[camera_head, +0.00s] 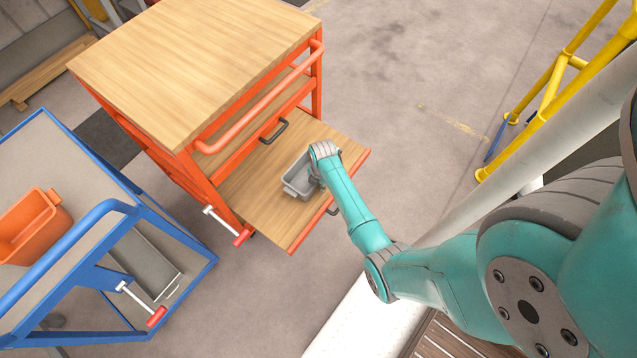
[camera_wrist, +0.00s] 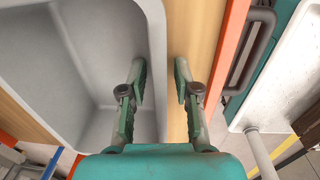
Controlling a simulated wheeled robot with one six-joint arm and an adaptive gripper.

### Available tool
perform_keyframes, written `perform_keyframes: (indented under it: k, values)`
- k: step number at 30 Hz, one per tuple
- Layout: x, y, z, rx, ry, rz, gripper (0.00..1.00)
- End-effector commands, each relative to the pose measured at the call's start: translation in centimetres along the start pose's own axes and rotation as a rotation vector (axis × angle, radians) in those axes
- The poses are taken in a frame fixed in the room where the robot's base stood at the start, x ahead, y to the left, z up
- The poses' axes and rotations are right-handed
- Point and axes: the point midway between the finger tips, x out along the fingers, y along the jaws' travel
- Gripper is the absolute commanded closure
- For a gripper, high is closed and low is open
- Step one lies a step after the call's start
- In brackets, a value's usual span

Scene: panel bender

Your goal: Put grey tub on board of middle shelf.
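The grey tub (camera_head: 297,178) is an open box on a pulled-out wooden board (camera_head: 262,217) of the orange cart. In the wrist view the tub (camera_wrist: 75,60) fills the left side, and its near-right wall runs between my fingers. My gripper (camera_wrist: 160,82) is open around that wall, one finger inside the tub and one outside over the board, with a gap visible on the outer side. In the head view my wrist hides the fingers and part of the tub. Above the board is another wooden shelf (camera_head: 250,118) with a dark handle. I cannot tell which shelf counts as middle.
The cart's wooden top (camera_head: 195,55) and orange rail (camera_head: 265,100) overhang the shelves. A blue cart (camera_head: 95,215) with an orange bin (camera_head: 30,228) stands at left. Yellow railing (camera_head: 560,75) stands at right. The floor behind the board is clear.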

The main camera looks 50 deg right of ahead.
Motion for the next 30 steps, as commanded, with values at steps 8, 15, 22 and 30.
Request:
perform_keyframes:
  k: [8, 15, 22, 30]
  values:
    - [-0.7, 0.1, 0.0, 0.0, -0.001, 0.001, 0.69]
    - [-4.6, 0.1, 0.1, 0.0, -0.002, 0.004, 0.69]
    - [-9.1, 0.1, 0.0, 0.0, -0.002, 0.002, 0.69]
    - [-11.9, 0.0, 0.0, 0.0, -0.001, 0.001, 0.69]
